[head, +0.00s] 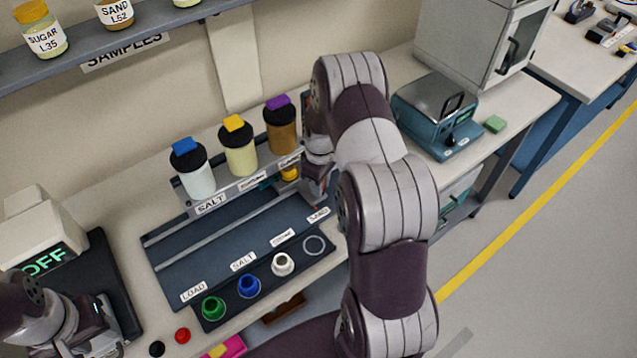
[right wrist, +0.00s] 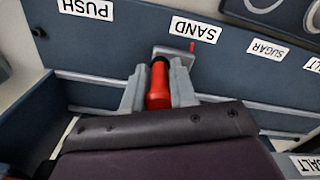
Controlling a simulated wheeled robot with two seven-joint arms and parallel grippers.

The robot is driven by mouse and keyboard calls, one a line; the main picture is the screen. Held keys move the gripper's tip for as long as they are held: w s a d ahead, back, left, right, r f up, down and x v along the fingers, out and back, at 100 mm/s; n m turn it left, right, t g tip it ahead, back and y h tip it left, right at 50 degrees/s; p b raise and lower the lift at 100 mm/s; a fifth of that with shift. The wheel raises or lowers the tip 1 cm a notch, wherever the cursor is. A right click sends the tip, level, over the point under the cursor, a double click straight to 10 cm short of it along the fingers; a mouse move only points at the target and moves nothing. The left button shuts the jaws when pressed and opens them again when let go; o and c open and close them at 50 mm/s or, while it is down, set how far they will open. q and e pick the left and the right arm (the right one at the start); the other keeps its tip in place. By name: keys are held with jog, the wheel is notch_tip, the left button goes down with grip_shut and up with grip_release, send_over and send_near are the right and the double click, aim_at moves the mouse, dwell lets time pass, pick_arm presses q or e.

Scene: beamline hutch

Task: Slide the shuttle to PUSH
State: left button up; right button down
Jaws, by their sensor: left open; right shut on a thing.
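The shuttle's red handle (right wrist: 158,88) stands between the fingers of my right gripper (right wrist: 157,82), which is shut on it. The shuttle's grey plate (right wrist: 174,52) and small red pointer (right wrist: 192,46) show just beyond, with the pointer at the SAND label (right wrist: 195,29). The PUSH label (right wrist: 86,8) is further left in the right wrist view, apart from the shuttle. In the head view my right gripper (head: 312,192) is at the right part of the dark railed track (head: 205,245); my arm hides the track's right end. My left gripper (head: 105,335) is open at lower left.
Jars with blue, yellow and purple lids (head: 240,150) stand behind the track. A strip with coloured rings (head: 265,278) lies in front. A box reading OFF (head: 45,235) is at left, a teal machine (head: 435,115) at right. In the wrist view, the rail left of the handle looks clear.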

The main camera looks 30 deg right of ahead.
jog(key=c, duration=1.1)
grip_release()
jog(key=shift+o, duration=0.2)
notch_tip(320, 180, up, 8)
jog(key=shift+f+b, duration=0.2)
jog(key=shift+b, duration=0.5)
